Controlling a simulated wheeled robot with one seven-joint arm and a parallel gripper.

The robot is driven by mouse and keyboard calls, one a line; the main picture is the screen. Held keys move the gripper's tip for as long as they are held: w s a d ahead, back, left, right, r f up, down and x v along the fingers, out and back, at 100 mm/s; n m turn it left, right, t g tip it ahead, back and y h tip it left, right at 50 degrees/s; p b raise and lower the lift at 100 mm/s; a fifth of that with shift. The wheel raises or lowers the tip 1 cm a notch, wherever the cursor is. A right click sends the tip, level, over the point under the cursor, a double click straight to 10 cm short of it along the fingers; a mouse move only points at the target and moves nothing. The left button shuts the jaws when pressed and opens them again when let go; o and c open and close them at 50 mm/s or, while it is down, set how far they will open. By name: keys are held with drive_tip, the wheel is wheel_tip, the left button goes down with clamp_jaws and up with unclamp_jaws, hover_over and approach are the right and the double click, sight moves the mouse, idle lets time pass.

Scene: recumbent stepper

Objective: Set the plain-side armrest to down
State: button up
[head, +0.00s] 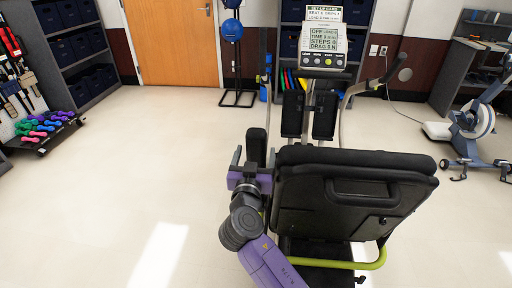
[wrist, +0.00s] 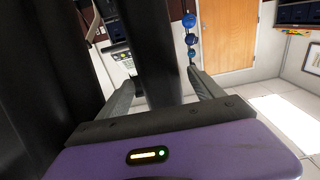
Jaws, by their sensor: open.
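The stepper's black seat back (head: 350,190) is seen from behind in the head view. A black armrest (head: 256,144) stands upright at its left side. In the wrist view the armrest is a dark bar (wrist: 152,45) rising between my two grey fingers. My gripper (head: 252,160) is at the armrest's lower part, with a finger on either side. In the wrist view my gripper (wrist: 160,76) is open around the bar; I cannot tell whether either finger touches it. No armrest shows at the seat's right side. I cannot tell from markings which side is plain.
The console (head: 325,45) and black pedals (head: 308,115) are ahead of the seat. A lime-green tube (head: 345,263) curves below it. A dumbbell rack (head: 40,130) stands far left and another machine (head: 470,125) at right. The floor (head: 130,170) left of the seat is clear.

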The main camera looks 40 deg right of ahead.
drive_tip(key=shift+x, duration=1.35)
drive_tip(key=shift+c, duration=0.3)
clamp_jaws()
